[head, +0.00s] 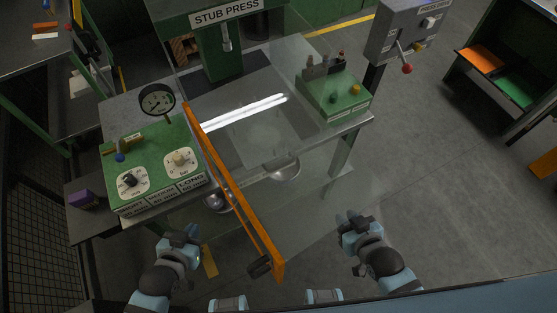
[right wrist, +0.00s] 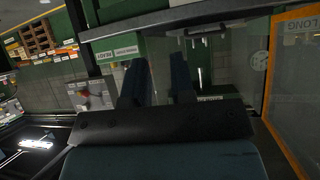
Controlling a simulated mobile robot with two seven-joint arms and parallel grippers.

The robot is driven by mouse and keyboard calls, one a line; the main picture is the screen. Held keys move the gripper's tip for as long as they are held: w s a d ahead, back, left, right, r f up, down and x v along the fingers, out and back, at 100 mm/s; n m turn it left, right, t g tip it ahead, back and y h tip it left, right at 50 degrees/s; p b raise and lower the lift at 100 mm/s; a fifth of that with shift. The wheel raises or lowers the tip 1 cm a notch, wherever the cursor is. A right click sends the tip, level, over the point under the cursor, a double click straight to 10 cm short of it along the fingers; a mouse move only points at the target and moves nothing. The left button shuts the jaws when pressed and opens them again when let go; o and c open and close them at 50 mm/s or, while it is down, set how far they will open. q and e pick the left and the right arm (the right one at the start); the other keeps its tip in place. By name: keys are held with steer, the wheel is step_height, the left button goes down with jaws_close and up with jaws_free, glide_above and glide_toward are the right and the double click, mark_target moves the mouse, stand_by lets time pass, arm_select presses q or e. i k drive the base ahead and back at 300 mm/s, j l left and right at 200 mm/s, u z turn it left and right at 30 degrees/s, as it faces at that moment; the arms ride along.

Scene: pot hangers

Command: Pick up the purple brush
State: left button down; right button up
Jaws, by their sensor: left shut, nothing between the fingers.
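A small purple block-shaped thing (head: 83,198), which may be the purple brush, lies on a dark side shelf (head: 95,225) at the left of the head view. Its bristles cannot be made out. My left gripper (head: 187,233) is shut and empty, in front of the press table and well to the right of the purple thing. My right gripper (head: 348,222) is further right, over open floor and apart from everything. In the right wrist view its two fingers (right wrist: 158,65) stand apart with nothing between them.
A green control box (head: 150,165) with dials and a gauge stands beside the shelf. An orange-edged clear door (head: 235,190) juts out between my grippers. The stub press (head: 225,45) is behind. Open floor (head: 450,190) lies to the right.

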mark_target(85, 200)
steer(key=k+l+u, duration=0.15)
steer(key=l+u, duration=0.15)
steer(key=u, duration=0.15)
steer(key=k+l+u, duration=0.15)
steer(key=u, duration=0.25)
steer(key=k+l+u, duration=0.25)
steer(key=u, duration=0.2)
steer(key=k+l+u, duration=0.1)
steer(key=u, duration=0.35)
steer(key=k+j, duration=0.05)
steer(key=k, duration=0.05)
